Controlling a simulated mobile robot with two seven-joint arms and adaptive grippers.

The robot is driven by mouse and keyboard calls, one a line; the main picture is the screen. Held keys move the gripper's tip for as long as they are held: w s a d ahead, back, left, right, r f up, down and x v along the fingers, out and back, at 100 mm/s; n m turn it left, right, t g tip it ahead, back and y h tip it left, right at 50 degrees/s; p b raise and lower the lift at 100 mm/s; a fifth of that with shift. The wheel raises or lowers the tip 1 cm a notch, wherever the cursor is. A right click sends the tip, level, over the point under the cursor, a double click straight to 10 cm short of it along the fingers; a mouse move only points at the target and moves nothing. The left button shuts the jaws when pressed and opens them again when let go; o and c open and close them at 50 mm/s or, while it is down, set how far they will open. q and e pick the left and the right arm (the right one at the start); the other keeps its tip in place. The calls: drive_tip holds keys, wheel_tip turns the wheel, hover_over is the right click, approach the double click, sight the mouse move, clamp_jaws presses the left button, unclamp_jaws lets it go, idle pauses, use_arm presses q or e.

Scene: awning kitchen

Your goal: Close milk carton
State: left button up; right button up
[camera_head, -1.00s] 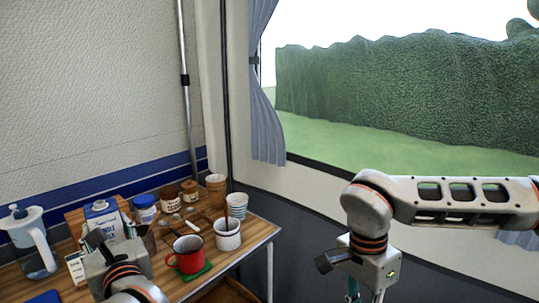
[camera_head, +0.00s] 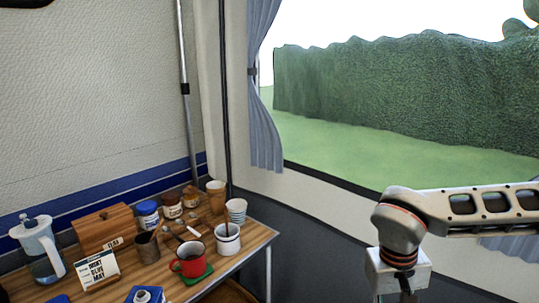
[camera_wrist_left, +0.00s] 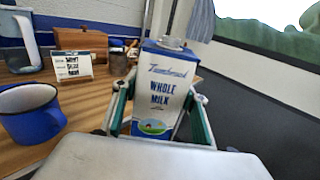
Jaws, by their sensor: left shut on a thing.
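The milk carton (camera_wrist_left: 163,92) is white and blue with "WHOLE MILK" on its front. In the left wrist view it stands upright between the two fingers of my left gripper (camera_wrist_left: 160,112), which is shut on it. A pale round spout or cap (camera_wrist_left: 171,43) shows on its top; I cannot tell if it is closed. In the head view only the blue carton top (camera_head: 147,295) shows at the bottom edge, and my left gripper is out of sight. My right gripper (camera_head: 408,297) points down at the bottom right; its fingers are mostly cut off.
The wooden table (camera_head: 255,237) holds a red mug (camera_head: 190,262), a white mug (camera_head: 228,240), a pitcher (camera_head: 38,245), a wooden box (camera_head: 103,229), a small sign (camera_head: 100,270) and several jars and cups. A blue mug (camera_wrist_left: 32,112) stands left of the carton.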

use_arm(q)
drive_tip(key=shift+s+d, duration=0.1)
idle(0.6)
drive_tip(key=d+r+m+g+h, duration=0.1)
drive_tip(key=d+m+g+h, duration=0.3)
drive_tip(key=d, duration=1.4)
drive_tip(key=m+h, duration=0.4)
drive_tip(key=h, duration=0.3)
drive_tip(key=shift+w+h, duration=0.25)
drive_tip(key=shift+h, duration=0.05)
use_arm(e)
drive_tip(key=a+r, duration=0.5)
drive_tip(key=a, duration=0.5)
drive_tip(key=a+r+y, duration=0.1)
drive_tip(key=a+r, duration=0.5)
drive_tip(key=a, duration=0.4)
drive_tip(key=a+r+n, duration=0.1)
drive_tip(key=a+r, duration=0.5)
drive_tip(key=a, duration=0.5)
drive_tip(key=shift+w+r, duration=0.2)
drive_tip(key=shift+w, duration=0.1)
drive_tip(key=shift+f, duration=2.05)
